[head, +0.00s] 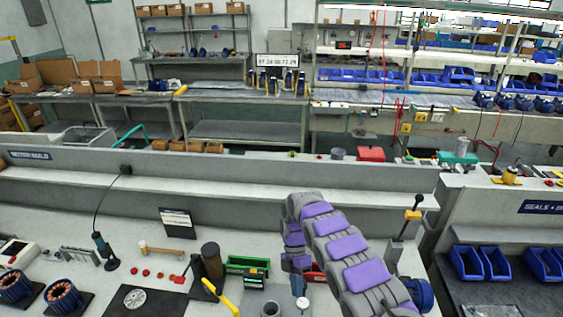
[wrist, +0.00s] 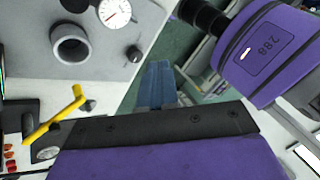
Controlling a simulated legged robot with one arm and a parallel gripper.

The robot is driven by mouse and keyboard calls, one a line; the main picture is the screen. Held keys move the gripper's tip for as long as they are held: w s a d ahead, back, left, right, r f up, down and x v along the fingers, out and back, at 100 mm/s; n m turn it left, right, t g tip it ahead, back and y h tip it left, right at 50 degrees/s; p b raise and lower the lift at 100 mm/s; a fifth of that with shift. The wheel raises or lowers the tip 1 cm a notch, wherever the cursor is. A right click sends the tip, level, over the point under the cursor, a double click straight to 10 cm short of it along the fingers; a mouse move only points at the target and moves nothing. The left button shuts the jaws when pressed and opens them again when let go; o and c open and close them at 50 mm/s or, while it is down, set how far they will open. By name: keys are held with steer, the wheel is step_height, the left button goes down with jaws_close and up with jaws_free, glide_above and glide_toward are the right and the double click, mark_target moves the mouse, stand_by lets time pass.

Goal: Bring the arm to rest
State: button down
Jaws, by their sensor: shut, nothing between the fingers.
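My arm (head: 340,242) rises from the lower right of the head view in grey and purple padding. It bends over at the top, and its far part points down over the bench. My gripper (head: 299,288) is at its lower end, small and partly hidden by the arm. In the wrist view the blue-grey fingers of my gripper (wrist: 158,72) are together, with nothing between them. They are apart from the bench top.
A round dial gauge (head: 303,303), a grey ring (head: 270,309) and a yellow handle (head: 226,299) are close below my gripper. A blue motor (head: 418,294) is right of my arm. A ledge (head: 220,190) runs behind.

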steer(key=s+d+r+m+t+h+b, duration=0.1)
steer(key=s+d+r+m+t+b, duration=0.2)
steer(key=s+d+r+m+b, duration=0.8)
steer(key=s+a+m+t+y+b, duration=0.1)
steer(key=s+m+b, duration=0.3)
steer(key=s+m, duration=1)
steer(key=s+a+t, duration=0.1)
steer(key=s, duration=1.2)
steer(key=shift+s+f+m+y+b, duration=0.15)
steer(key=shift+s+m+y+b, duration=0.15)
steer(key=shift+s, duration=0.05)
steer(key=c, duration=1.8)
jaws_free()
